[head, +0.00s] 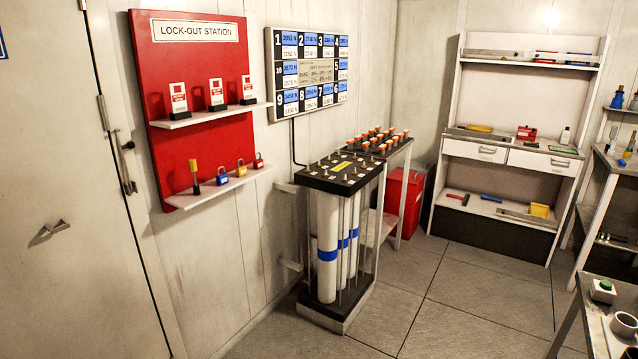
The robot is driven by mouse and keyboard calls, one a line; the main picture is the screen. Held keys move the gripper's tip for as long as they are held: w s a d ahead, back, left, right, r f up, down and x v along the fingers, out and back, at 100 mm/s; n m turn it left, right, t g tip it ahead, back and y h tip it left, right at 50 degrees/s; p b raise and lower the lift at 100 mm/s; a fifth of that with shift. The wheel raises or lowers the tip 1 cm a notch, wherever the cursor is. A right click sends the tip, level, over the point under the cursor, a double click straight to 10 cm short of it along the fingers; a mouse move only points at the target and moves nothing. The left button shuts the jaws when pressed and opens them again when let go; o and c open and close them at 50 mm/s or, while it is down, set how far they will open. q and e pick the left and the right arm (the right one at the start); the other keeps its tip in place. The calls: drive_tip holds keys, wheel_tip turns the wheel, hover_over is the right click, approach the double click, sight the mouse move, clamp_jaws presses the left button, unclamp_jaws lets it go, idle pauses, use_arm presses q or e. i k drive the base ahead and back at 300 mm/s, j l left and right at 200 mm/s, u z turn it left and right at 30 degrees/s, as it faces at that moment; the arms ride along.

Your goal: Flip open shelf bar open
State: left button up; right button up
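A white shelf unit (449,92) stands against the back wall at the right in the head view. Its top shelf has a grey front strip (487,53) at the left end, with small tools to the right of it. A similar grey strip (525,217) lies along the front of its low shelf. I cannot tell which of these is the shelf bar, or whether it is hinged. Two white drawers (475,151) sit shut under its middle worktop. Neither of my grippers is in view.
A red lock-out board (190,95) and a numbered panel (310,105) hang on the left wall. A rack of white cylinders (327,240) and a red bin (408,200) stand below. Tables (590,305) edge the right. The tiled floor (450,290) between is clear.

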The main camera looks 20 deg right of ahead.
sight(468, 51)
drive_tip(key=i+l+z, duration=0.4)
drive_tip(key=i+z, duration=0.4)
drive_tip(key=i, duration=0.25)
drive_tip(key=i+z, duration=0.4)
drive_tip(key=i, duration=0.15)
drive_tip(key=i+j+z, duration=0.25)
drive_tip(key=i+z, duration=0.15)
drive_tip(key=i, duration=0.15)
drive_tip(key=i+z, duration=0.1)
drive_tip(key=i, duration=0.5)
drive_tip(key=i+z, duration=0.1)
drive_tip(key=i, duration=0.55)
drive_tip(key=i+z, duration=0.1)
drive_tip(key=i, duration=0.5)
drive_tip(key=i+j+z, duration=0.15)
drive_tip(key=i, duration=0.45)
drive_tip(key=i+j+z, duration=0.1)
drive_tip(key=i, duration=0.5)
